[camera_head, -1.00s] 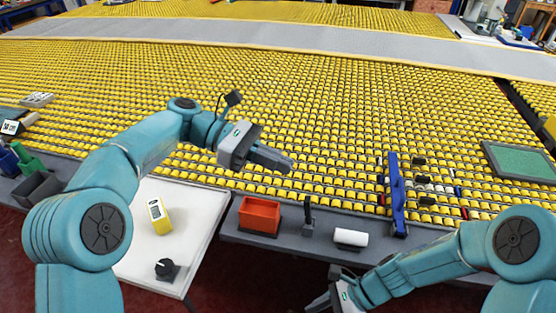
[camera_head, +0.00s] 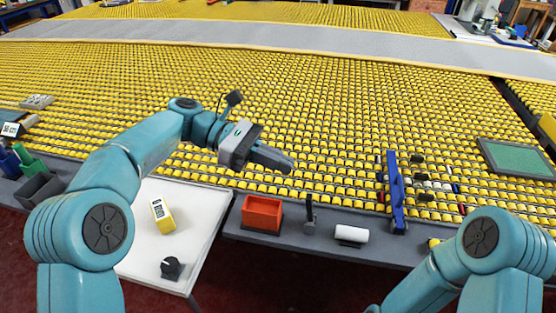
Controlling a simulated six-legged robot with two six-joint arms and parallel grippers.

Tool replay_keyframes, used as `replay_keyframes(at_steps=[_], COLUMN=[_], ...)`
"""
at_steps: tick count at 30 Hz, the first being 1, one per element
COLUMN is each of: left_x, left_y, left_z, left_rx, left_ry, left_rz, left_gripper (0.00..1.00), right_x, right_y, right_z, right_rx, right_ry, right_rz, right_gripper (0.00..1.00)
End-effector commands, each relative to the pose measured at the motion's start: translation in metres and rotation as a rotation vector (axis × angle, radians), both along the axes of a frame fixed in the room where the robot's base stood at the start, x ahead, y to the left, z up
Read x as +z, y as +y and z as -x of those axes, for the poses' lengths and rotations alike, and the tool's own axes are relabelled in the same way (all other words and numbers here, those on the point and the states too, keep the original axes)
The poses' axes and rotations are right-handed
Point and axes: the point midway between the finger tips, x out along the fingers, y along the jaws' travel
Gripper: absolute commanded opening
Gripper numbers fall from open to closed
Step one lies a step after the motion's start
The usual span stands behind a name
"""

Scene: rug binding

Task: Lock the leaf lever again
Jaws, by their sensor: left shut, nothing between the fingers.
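A small dark upright lever (camera_head: 309,213) stands on the grey bench edge, between the orange bin and the white roll; I cannot tell for sure whether it is the leaf lever. A black knob (camera_head: 171,267) sits at the front of the white side leaf (camera_head: 203,205). My left gripper (camera_head: 290,164) is shut and empty. It hangs over the yellow rollers, above and a little left of the upright lever, and touches neither lever nor knob. My right arm (camera_head: 480,240) comes in at the lower right; its gripper is out of the picture.
An orange bin (camera_head: 262,213) and a white roll (camera_head: 351,234) flank the upright lever. A yellow block marked "6 mm" (camera_head: 162,215) lies on the white leaf. A green pad (camera_head: 520,158) is farther right.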

Motion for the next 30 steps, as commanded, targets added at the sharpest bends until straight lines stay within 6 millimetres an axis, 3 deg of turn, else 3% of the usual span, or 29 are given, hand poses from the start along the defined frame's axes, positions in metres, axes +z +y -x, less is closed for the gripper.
replay_keyframes(at_steps=[3, 5, 30], left_x=[0.000, 0.001, 0.009], left_y=[0.000, 0.000, -0.035], left_z=[0.001, 0.001, 0.012], left_rx=[0.000, -0.001, -0.001], left_ry=[0.000, -0.001, -0.027], left_rz=[-0.001, -0.003, -0.135], left_gripper=[0.00, 0.00, 0.00], right_x=[-0.008, -0.009, 0.026], right_y=[0.016, 0.018, 0.019], right_z=[0.031, 0.038, 0.038], right_rx=[0.110, 0.116, 0.113], right_ry=[0.005, 0.025, 0.030], right_rz=[-0.025, -0.030, -0.030], right_gripper=[0.51, 0.51, 0.51])
